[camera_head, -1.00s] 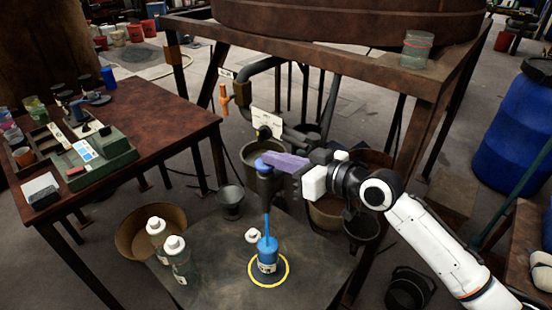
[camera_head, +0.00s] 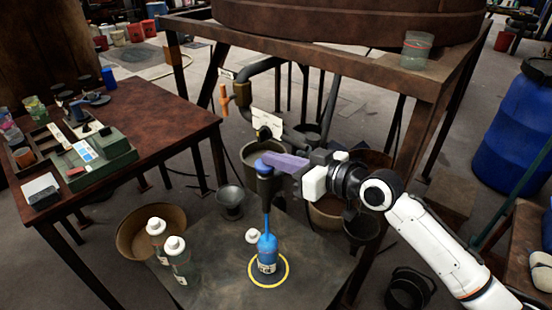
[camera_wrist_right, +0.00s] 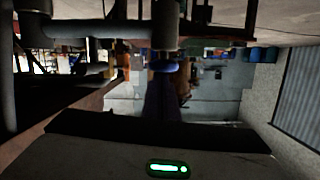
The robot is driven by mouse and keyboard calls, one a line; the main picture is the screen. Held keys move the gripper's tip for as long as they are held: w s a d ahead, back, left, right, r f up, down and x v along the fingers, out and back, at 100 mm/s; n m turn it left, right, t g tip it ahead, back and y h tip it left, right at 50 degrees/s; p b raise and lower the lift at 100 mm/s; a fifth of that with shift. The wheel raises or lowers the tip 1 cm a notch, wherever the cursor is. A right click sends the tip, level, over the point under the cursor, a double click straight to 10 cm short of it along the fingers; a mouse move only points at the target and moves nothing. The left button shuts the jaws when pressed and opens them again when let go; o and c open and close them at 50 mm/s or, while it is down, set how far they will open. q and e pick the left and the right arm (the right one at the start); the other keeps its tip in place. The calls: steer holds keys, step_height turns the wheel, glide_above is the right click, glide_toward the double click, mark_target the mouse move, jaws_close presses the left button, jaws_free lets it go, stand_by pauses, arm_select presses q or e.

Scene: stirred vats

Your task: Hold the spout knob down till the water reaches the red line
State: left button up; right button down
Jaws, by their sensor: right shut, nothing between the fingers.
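The blue spout knob (camera_head: 262,165) sits on top of a dark spout (camera_head: 265,186). My right gripper (camera_head: 274,159), with purple fingers, is shut and empty, its tips over and seemingly against the knob. The knob also shows past the finger ends in the right wrist view (camera_wrist_right: 168,68). A thin blue stream (camera_head: 267,220) runs from the spout into a bottle (camera_head: 267,257) standing upright inside a yellow ring (camera_head: 285,276). Blue water fills the bottle to near its shoulder. I cannot make out the red line. My left gripper is not in view.
Two white-capped bottles (camera_head: 178,260) and a loose white cap (camera_head: 252,236) are on the dark stand (camera_head: 220,285). A metal frame (camera_head: 350,72) with a large vat (camera_head: 350,20) stands behind. A brown table (camera_head: 180,120) with tools is at left.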

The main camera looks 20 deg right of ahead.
steer(key=s+d+r+p, duration=0.1)
steer(key=s+d+r, duration=0.5)
steer(key=s, duration=0.1)
steer(key=shift+s+r+p, duration=0.15)
steer(key=shift+s+p, duration=0.2)
steer(key=s+f+m+g+h, duration=0.15)
steer(key=s+f, duration=0.25)
steer(key=f, duration=0.7)
steer(key=s+f+m+h, duration=0.2)
steer(key=s+f, duration=0.2)
steer(key=f, duration=0.7)
steer(key=s+a+f+g+h, duration=0.2)
steer(key=s+a+f+h, duration=0.1)
steer(key=s+f, duration=1.1)
steer(key=shift+s+a+f, duration=0.3)
steer(key=shift+a+f, duration=0.05)
steer(key=shift+a, duration=0.15)
